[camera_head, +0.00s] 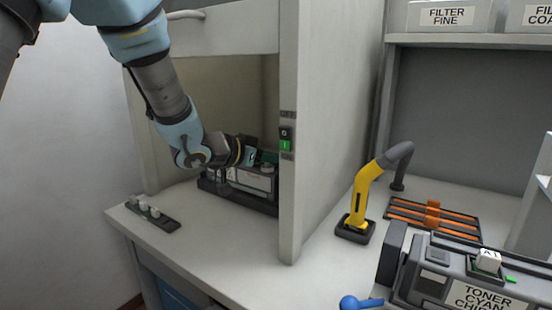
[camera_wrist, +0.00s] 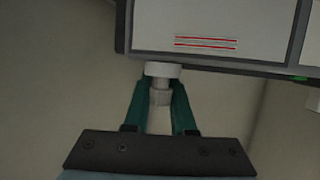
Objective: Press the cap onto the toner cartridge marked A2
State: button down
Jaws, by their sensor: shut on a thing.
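My gripper (camera_wrist: 160,97) is shut on a white cap (camera_wrist: 162,70), with a green finger on each side of its stem. The cap's wide round end is at the edge of a white and grey toner cartridge (camera_wrist: 225,22) with red stripes. I cannot tell whether the cap touches it or is seated. In the head view my gripper (camera_head: 266,157) is inside the cabinet, over the grey cartridge (camera_head: 250,180) in a dark cradle (camera_head: 235,197). My arm hides part of it. No A2 mark is legible.
A dark holder (camera_head: 162,219) with white caps lies at the counter's left front. The cabinet's side wall (camera_head: 315,130) and raised sash (camera_head: 205,40) bound the opening. A yellow tool (camera_head: 363,192), orange rack (camera_head: 430,221) and toner chip device (camera_head: 430,285) stand right.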

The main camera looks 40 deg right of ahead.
jog(key=c, duration=0.7)
grip_release()
jog(key=v, duration=1)
jog(key=shift+a+r, duration=0.1)
jog(key=shift+a, duration=0.3)
jog(key=shift+w, duration=0.1)
